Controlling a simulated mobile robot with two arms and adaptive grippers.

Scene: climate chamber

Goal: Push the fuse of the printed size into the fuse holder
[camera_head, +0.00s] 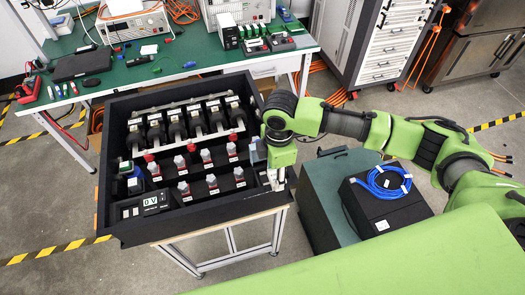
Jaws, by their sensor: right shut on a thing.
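A black open-topped box (119,98) stands on a wooden-topped stand. At its back is a row of black units with white labels (175,115). In front are two rows of small grey blocks on black bases, some with red tops (206,156); which one is the fuse holder, and any printed size, are too small to tell. My right gripper (275,182) points down at the right end of the box, beside the rows. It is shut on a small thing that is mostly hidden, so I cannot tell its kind. My left gripper is not in view.
A display reading 0 V (150,203) sits at the box's front left, below push buttons (130,175). A green workbench (200,55) with instruments and tools stands behind. A dark case with a blue cable coil (383,181) is at right. Floor is free at left.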

